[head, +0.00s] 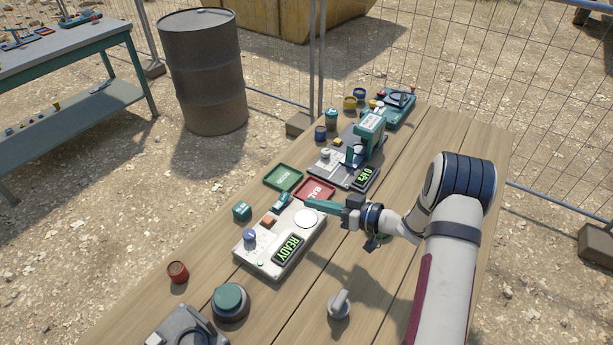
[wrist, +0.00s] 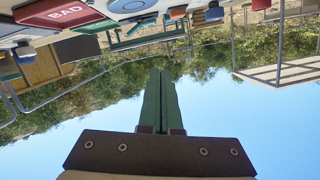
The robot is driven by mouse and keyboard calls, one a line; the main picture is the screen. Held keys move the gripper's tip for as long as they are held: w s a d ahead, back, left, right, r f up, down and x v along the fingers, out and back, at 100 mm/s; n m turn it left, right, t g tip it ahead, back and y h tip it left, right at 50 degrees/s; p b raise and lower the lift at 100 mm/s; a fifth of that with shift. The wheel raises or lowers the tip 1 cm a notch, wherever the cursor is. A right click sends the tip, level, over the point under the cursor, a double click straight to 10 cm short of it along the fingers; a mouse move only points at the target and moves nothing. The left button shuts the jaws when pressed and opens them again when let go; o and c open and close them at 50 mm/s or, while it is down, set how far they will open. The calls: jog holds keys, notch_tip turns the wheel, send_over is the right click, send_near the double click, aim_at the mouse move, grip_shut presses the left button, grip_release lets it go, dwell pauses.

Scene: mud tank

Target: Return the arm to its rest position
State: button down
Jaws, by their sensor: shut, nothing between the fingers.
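My gripper (head: 312,204) has long green fingers and points left in the head view, over the near device with the READY display (head: 289,249) and its round white pad (head: 305,218). In the wrist view the gripper's fingers (wrist: 160,95) lie together with nothing between them. My white and dark-blue arm reaches in from the lower right of the head view, above the wooden table (head: 400,160). I cannot tell the exact height of the fingertips above the device.
A red BAD tray (head: 328,193) and a green tray (head: 270,184) lie just behind the fingers. A teal press-like device (head: 371,130) stands farther back. A grey lever (head: 339,304), a teal button (head: 230,299) and a red cup (head: 178,271) stand nearer. The table's right side is mostly bare.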

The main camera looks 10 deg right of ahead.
jog(key=w+d+r+m+t+h, duration=0.2)
jog(key=w+d+r+m+h, duration=0.25)
jog(key=r+h, duration=0.4)
jog(key=s+d+r+m+g+h, duration=0.1)
jog(key=s+r+m+g+h, duration=0.15)
jog(key=s, duration=0.35)
jog(key=s+d+r+m+g+h, duration=0.1)
jog(key=s+d+m+g+h, duration=0.15)
jog(key=s, duration=0.25)
jog(key=s+a+g+y, duration=0.1)
jog(key=s+a+g, duration=0.1)
jog(key=s+a, duration=0.3)
jog(key=s+a+m+g+y, duration=0.1)
jog(key=s+a+g, duration=0.2)
jog(key=s, duration=1.1)
jog(key=s+a+m+g+y, duration=0.1)
jog(key=s+a+g, duration=0.1)
jog(key=s+a, duration=0.4)
jog(key=s, duration=0.4)
jog(key=shift+a+y, duration=0.35)
jog(key=shift+a, duration=0.05)
jog(key=shift+m, duration=0.25)
